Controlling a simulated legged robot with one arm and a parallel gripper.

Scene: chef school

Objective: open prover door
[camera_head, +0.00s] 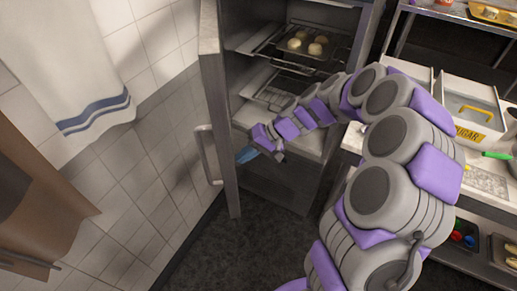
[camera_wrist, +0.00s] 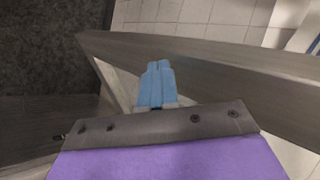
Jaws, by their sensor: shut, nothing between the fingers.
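The prover is a tall steel cabinet, and its door (camera_head: 218,110) stands open at the left in the head view. The door's bar handle (camera_head: 207,155) is on its outer face, toward the tiled wall. My gripper (camera_head: 244,156) is at the inner side of the door, low in front of the opening. Its blue fingers are together and empty, pointing at the door. In the wrist view the shut fingers (camera_wrist: 157,72) overlap the steel door (camera_wrist: 235,78); I cannot tell whether they touch it.
Inside the prover, a tray with dough balls (camera_head: 313,44) sits on an upper rack. A tiled wall (camera_head: 155,180) stands left of the door, with a hanging towel (camera_head: 75,65). At right is a counter with a sugar bin (camera_head: 474,112). Dark floor (camera_head: 235,250) lies below.

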